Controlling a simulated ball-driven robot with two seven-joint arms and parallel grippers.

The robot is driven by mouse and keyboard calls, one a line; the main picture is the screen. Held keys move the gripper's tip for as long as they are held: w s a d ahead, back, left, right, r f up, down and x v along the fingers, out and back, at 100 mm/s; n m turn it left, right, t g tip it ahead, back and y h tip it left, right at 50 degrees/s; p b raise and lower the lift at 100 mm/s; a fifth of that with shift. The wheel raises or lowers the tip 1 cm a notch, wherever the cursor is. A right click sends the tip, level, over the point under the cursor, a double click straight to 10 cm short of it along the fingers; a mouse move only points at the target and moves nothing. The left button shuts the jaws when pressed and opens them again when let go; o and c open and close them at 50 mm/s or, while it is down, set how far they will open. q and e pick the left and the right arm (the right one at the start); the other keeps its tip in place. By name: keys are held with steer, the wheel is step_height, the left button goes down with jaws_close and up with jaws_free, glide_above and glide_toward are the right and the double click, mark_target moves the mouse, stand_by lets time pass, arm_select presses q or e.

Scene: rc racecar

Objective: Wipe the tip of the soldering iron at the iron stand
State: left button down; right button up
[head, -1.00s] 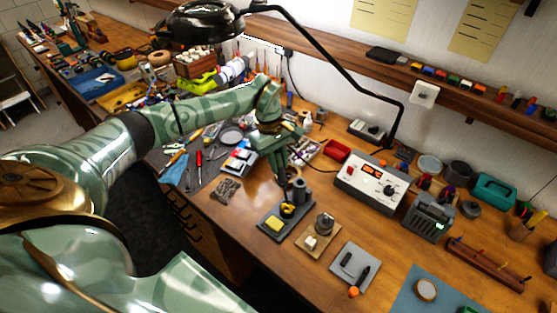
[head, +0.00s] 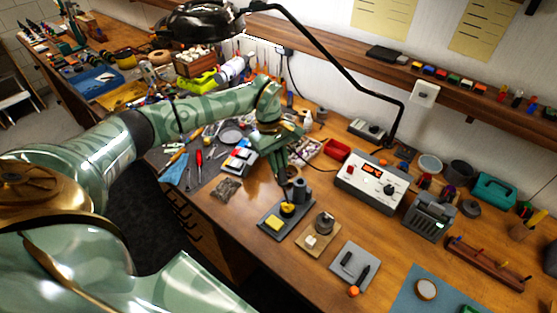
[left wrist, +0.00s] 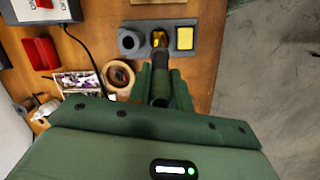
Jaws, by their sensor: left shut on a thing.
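The iron stand (head: 272,235) is a dark grey base on the bench, with a yellow sponge (head: 275,223), a cup of brass wool and a dark cylindrical holder (head: 300,190). It also shows in the left wrist view, where the holder (left wrist: 130,41), the brass wool (left wrist: 159,38) and the sponge (left wrist: 185,38) stand in a row. My left gripper (head: 281,165) is above the stand, shut on the soldering iron (left wrist: 161,88). The iron's dark handle points toward the brass wool cup. Its tip is hidden at or in the cup; I cannot tell its depth. My right gripper is not in view.
A soldering station (head: 371,184) stands right of the stand, with a red bin (head: 337,150) behind. A wooden board (head: 317,240) and a grey plate (head: 355,267) lie to the right. A tape roll (left wrist: 118,75) sits near the gripper. A lamp arm (head: 345,65) crosses above.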

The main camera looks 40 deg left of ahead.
arm_select(q)
steer(key=shift+f, duration=0.45)
stand_by(0.6)
stand_by(1.1)
stand_by(1.0)
